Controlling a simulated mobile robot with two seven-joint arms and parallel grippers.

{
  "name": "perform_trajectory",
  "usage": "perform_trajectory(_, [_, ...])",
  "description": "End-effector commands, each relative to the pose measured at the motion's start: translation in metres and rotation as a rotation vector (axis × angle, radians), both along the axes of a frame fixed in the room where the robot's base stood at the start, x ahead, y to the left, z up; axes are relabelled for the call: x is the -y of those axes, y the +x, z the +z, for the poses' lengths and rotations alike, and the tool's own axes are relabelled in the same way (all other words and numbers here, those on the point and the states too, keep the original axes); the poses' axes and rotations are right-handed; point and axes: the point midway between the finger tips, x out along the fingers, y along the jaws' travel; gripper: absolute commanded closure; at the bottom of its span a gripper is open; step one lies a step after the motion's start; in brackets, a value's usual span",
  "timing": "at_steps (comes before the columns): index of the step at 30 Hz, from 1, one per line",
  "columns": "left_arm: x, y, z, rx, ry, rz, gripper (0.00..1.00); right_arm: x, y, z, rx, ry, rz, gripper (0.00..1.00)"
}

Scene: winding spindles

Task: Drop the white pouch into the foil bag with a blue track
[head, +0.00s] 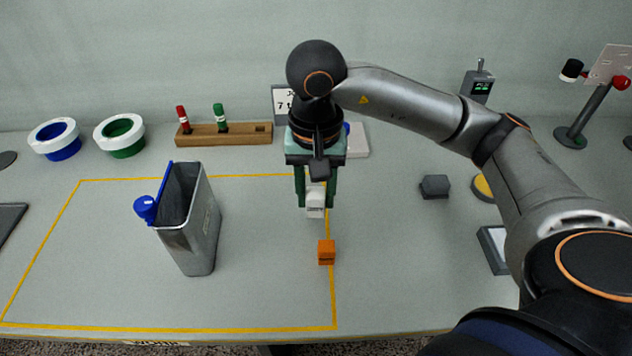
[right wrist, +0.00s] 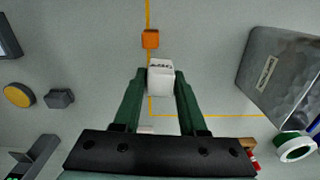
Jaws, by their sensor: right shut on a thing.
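The white pouch (head: 315,206) is a small white block between the green fingers of my right gripper (head: 316,196). In the right wrist view the pouch (right wrist: 161,80), with dark print on one face, sits between the fingertips of the right gripper (right wrist: 161,84). The gripper is shut on it and points down, apparently above the table. The grey foil bag (head: 204,232) stands upright and open-topped to the left of the gripper, with a blue track and blue slider (head: 145,207) at its rim. The bag (right wrist: 284,85) is also at the right wrist view's right. My left gripper is not in view.
An orange block (head: 326,252) lies on the yellow taped line, nearer than the pouch. A wooden rack (head: 223,138) with red and green tubes, and blue and green rings (head: 120,136), stand at the back left. A dark block (head: 435,187) lies right. Table between bag and gripper is clear.

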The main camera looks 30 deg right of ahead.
Motion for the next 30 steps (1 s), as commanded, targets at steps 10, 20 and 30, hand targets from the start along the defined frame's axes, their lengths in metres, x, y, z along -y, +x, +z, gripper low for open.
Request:
perform_trajectory(10, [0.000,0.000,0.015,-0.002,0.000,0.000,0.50,-0.026,0.006,0.032,0.002,0.001,0.002,1.00])
perform_trajectory(20, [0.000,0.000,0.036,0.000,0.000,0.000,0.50,-0.067,0.040,0.070,0.002,0.000,0.001,1.00])
perform_trajectory(30, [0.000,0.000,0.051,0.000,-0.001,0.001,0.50,-0.115,0.079,0.096,-0.001,-0.001,0.001,1.00])
